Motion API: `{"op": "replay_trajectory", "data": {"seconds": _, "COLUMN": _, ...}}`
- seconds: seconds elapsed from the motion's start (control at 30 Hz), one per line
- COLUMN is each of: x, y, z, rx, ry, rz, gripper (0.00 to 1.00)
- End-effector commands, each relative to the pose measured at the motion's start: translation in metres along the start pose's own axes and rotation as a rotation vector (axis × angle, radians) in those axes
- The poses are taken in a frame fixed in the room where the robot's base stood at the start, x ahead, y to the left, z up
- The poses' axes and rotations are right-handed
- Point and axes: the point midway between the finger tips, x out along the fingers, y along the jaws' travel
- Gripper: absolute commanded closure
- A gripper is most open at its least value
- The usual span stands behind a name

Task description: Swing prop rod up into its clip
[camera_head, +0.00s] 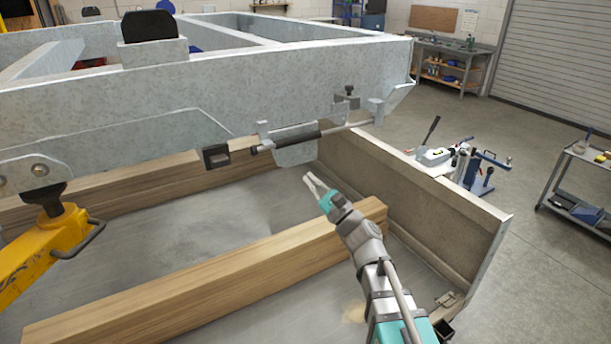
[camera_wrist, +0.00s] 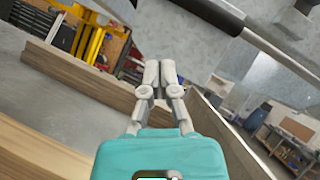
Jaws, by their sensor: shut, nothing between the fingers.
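The prop rod (camera_head: 345,127) lies along the lower edge of the galvanized frame, close to level, with a black sleeve (camera_head: 290,139) on its left part. The black sleeve also shows in the wrist view (camera_wrist: 205,12) across the top. A small bracket with a dark knob (camera_head: 348,93) sits on the frame above the rod; I cannot tell whether it is the clip. My gripper (camera_head: 309,177) is below the rod, apart from it, with its fingers together and empty. In the wrist view my gripper (camera_wrist: 159,72) points toward the frame's underside.
A timber beam (camera_head: 220,275) lies across the bed under my arm, with another timber (camera_head: 130,190) behind it. A side panel (camera_head: 415,190) stands to the right. A yellow jack (camera_head: 45,245) supports the frame at left.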

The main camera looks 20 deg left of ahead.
Motion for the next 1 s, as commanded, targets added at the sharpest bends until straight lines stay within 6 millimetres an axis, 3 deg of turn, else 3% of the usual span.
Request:
{"op": "replay_trajectory", "data": {"seconds": 0.1, "x": -0.022, "y": 0.008, "z": 0.0, "rx": 0.0, "ry": 0.0, "rz": -0.001, "gripper": 1.0}}
{"op": "replay_trajectory", "data": {"seconds": 0.4, "x": -0.052, "y": 0.015, "z": 0.002, "rx": -0.001, "ry": 0.001, "rz": 0.0, "gripper": 1.0}}
{"op": "replay_trajectory", "data": {"seconds": 1.0, "x": -0.057, "y": 0.016, "z": 0.003, "rx": -0.005, "ry": 0.001, "rz": 0.003, "gripper": 1.0}}
